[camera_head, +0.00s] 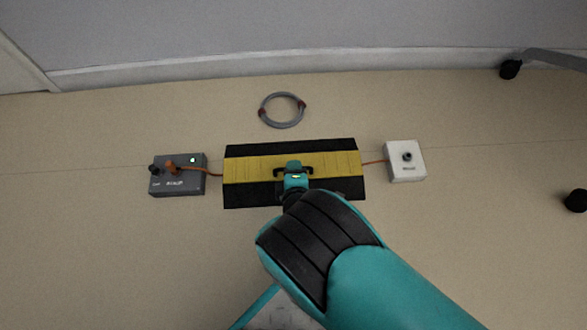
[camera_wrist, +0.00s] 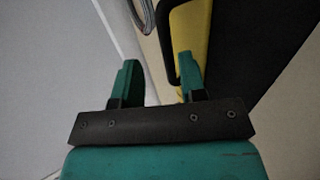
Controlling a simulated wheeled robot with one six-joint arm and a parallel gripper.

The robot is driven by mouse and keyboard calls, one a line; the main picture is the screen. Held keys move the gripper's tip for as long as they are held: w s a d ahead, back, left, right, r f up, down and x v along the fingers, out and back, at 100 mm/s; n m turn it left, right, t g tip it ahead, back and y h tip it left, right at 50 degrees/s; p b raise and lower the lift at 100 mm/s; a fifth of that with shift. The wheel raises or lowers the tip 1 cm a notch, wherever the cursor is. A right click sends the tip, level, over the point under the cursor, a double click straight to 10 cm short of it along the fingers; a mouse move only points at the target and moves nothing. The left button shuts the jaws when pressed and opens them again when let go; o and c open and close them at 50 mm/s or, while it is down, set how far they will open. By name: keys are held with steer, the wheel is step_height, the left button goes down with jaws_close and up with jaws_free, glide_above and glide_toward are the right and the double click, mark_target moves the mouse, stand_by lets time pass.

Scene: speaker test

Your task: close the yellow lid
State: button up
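The yellow lid (camera_head: 245,168) is a long strip between the black sloping sides of a cable ramp (camera_head: 250,195) on the floor. It looks flat in the head view; I cannot tell if it is fully down. My gripper (camera_head: 293,172) is in front of the middle of the lid in the head view, and it hides part of it. In the wrist view my gripper (camera_wrist: 160,82) has its two green fingers apart with nothing between them. The yellow lid (camera_wrist: 190,40) shows there beyond the right finger, beside black ramp surface (camera_wrist: 250,40). I see no contact.
A grey box (camera_head: 184,184) with a green light stands left of the ramp, and a white box (camera_head: 405,161) stands right. Orange cables run from both to the ramp. A coiled grey cable (camera_head: 282,110) lies behind it, near the wall (camera_head: 300,65).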

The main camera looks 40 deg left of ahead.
step_height(320, 180, up, 17)
steer(key=p, duration=0.8)
steer(key=shift+r, duration=0.15)
steer(key=shift+a, duration=0.1)
steer(key=w+d+r+m+h+p, duration=0.2)
steer(key=w+d+r+m, duration=0.2)
steer(key=w+r, duration=0.35)
steer(key=w+d+r+m+h+p, duration=0.1)
steer(key=w+d+r+m+h, duration=0.25)
steer(key=w+r+m, duration=0.35)
steer(key=d+r+m+g+p, duration=0.3)
steer(key=d+r+m+g, duration=0.15)
steer(key=d+r, duration=1.2)
steer(key=s+d+r+m+g+p, duration=0.3)
steer(key=s+d+r+m+g, duration=0.15)
steer(key=s+d+r, duration=1.05)
step_height(320, 180, up, 37)
steer(key=w+t+p, duration=0.1)
steer(key=p, duration=3.6)
steer(key=shift+a+m+y, duration=0.2)
steer(key=shift+m+y, duration=0.1)
steer(key=shift+y, duration=0.05)
